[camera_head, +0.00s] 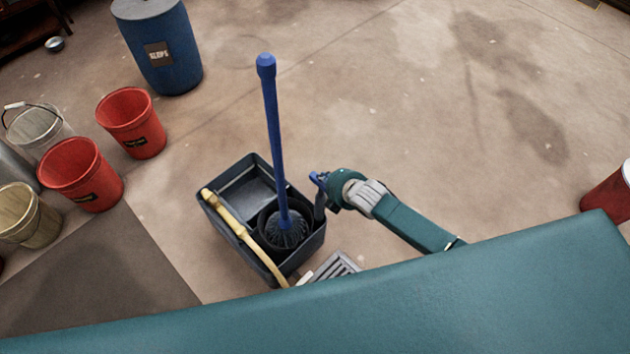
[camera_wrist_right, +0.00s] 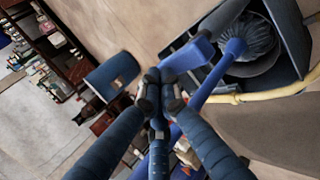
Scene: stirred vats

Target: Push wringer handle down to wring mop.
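The dark mop bucket (camera_head: 300,262) stands on the floor in the middle of the head view. A mop (camera_head: 272,120) with a blue pole stands in its round wringer (camera_head: 263,215), strands down. The wringer handle (camera_head: 318,181) has a blue grip at the bucket's right side, and it also shows in the right wrist view (camera_wrist_right: 190,54). My right gripper (camera_head: 330,188) is at this grip. In the wrist view its fingertips (camera_wrist_right: 161,88) are close together and look shut on the grip's end, partly hiding it. My left gripper is out of view.
A yellowish pole (camera_head: 243,232) lies across the bucket's left part. Red buckets (camera_head: 132,123), a metal pail (camera_head: 24,216) and a blue barrel (camera_head: 160,45) stand to the left. A slotted grey piece (camera_head: 335,268) is near the bucket's front. The floor to the right is largely clear.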

